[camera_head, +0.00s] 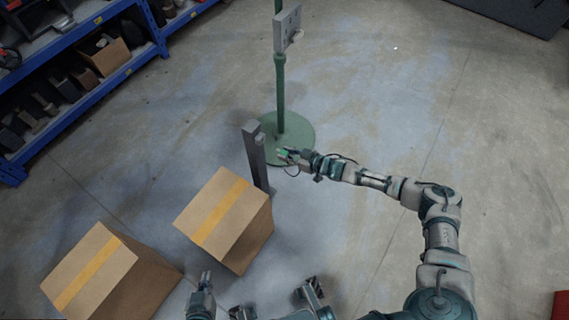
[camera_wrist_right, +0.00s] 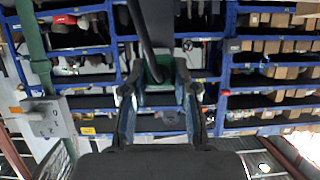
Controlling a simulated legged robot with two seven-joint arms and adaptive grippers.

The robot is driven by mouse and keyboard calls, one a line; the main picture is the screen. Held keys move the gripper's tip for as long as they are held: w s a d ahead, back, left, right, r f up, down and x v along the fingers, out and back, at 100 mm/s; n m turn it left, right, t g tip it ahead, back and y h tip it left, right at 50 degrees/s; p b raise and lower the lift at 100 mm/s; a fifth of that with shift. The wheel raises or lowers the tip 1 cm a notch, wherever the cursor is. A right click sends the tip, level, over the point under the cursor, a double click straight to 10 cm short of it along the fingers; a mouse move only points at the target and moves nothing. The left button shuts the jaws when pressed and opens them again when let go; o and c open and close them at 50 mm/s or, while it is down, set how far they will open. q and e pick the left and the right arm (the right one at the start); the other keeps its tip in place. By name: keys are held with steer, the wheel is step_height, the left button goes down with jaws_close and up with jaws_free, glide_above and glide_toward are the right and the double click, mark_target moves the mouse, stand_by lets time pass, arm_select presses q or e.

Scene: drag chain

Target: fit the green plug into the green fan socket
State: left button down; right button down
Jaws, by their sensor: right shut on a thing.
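My right gripper (camera_head: 286,155) is shut on the green plug (camera_wrist_right: 157,72), which sits between the two fingers in the right wrist view. A dark cable runs up from the plug in that view. In the head view the gripper is over the round green base, beside the grey post. A grey box (camera_head: 287,28) is fixed on the green pole, well above the gripper in the picture; it also shows at the left of the wrist view (camera_wrist_right: 44,118). I cannot make out a green socket on it. My left gripper (camera_head: 206,280) is low in the head view, away from the plug.
The green pole (camera_head: 280,90) stands on a round base (camera_head: 300,132). A grey post (camera_head: 257,160) stands close to my right gripper. Two cardboard boxes (camera_head: 262,232) (camera_head: 140,290) stand at lower left. Blue shelves (camera_head: 100,93) are at upper left. The floor at right is clear.

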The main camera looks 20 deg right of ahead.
mark_target(282, 150)
steer(key=shift+w+d+r, duration=0.15)
steer(key=shift+w, duration=0.15)
arm_select(q)
steer(key=shift+a+f, duration=0.15)
steer(key=shift+f, duration=0.05)
arm_select(e)
steer(key=shift+w+a, duration=0.1)
steer(key=shift+a, duration=0.1)
steer(key=shift+w+a+b, duration=0.55)
steer(key=shift+w+a, duration=0.2)
steer(key=shift+w, duration=0.35)
arm_select(q)
steer(key=shift+s+f, duration=0.25)
steer(key=shift+f, duration=0.85)
arm_select(e)
steer(key=shift+w+a, duration=0.5)
steer(key=shift+w, duration=0.25)
arm_select(q)
steer(key=shift+r, duration=0.15)
arm_select(e)
steer(key=shift+r, duration=0.1)
